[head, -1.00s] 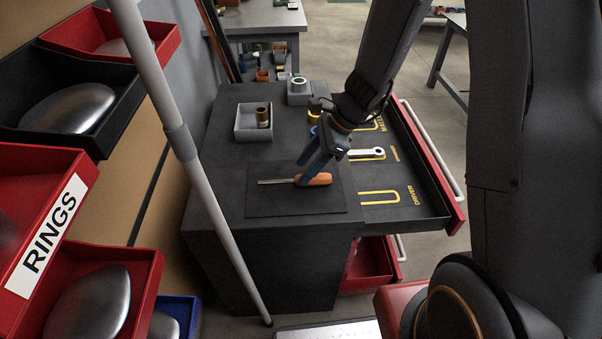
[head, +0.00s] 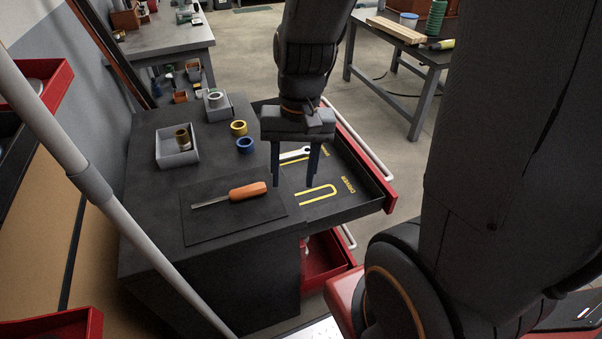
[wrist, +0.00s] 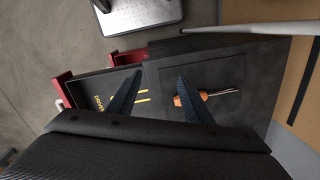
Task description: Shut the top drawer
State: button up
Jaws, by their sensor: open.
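The top drawer (head: 354,209) is pulled out from the right side of the dark cabinet (head: 150,220). Its floor has yellow outlines, one labelled DRIVER, and a wrench (head: 293,153) lies in it. The drawer also shows in the wrist view (wrist: 85,89). My gripper (head: 295,181) is open and empty, pointing down above the drawer near its inner side. An orange-handled screwdriver (head: 247,191) lies on a dark mat (head: 215,230) on the cabinet top, left of the fingers. It also shows in the wrist view (wrist: 190,99).
A lower red drawer (head: 325,258) is also partly out. On the cabinet top are a grey tray (head: 178,158) and blue (head: 245,146) and yellow (head: 239,128) tape rolls. A grey pole (head: 90,183) stands at the left. Open floor lies right of the drawer.

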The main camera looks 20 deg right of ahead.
aim_at(347, 187)
jog(key=z, duration=0.05)
jog(key=k, duration=0.5)
jog(key=z, duration=2.15)
jog(key=i, duration=2.2)
jog(key=u, duration=3.15)
